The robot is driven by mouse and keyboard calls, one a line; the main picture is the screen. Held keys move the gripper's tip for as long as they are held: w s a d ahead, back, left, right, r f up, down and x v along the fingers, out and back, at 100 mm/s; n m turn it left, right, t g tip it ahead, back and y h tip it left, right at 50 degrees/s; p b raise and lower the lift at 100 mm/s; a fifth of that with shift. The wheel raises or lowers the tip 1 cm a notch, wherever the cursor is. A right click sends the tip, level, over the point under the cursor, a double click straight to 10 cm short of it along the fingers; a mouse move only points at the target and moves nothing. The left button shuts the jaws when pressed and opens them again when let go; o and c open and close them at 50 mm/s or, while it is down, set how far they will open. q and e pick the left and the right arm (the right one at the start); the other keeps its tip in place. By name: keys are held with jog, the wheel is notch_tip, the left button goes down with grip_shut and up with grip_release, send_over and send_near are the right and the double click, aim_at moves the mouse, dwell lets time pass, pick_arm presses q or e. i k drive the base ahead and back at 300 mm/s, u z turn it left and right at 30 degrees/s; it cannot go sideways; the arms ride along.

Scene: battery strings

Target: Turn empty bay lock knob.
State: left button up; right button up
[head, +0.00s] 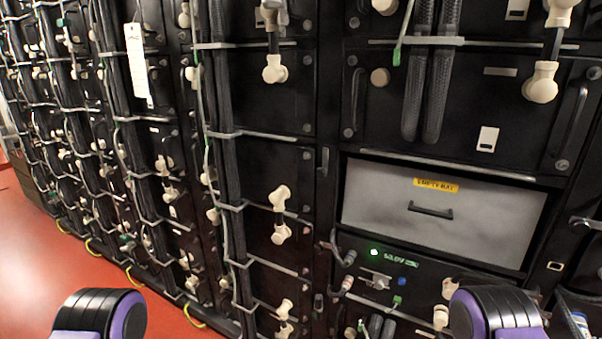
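The empty bay (385,190) is a light grey front panel at the right of the head view. It carries a yellow label (436,185) and a black bar handle (430,211). Below it is a black unit with a green light (374,252), a small lit readout (401,259), a silver knob-like part (376,279) and a blue button (402,281). I cannot tell whether the silver part is the bay's lock knob or which way it is turned. Both my grippers are out of view; only purple and black parts of my arms show at the bottom edge.
Black battery racks with cream connectors (275,68) and thick black cables (417,80) fill the view. A white tag (137,60) hangs at the left. Red floor (70,265) lies open at the lower left. My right arm partly covers the lower right racks.

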aim_at(321, 173)
jog(key=u, duration=0.2)
jog(key=i, duration=1.05)
jog(key=z, duration=0.55)
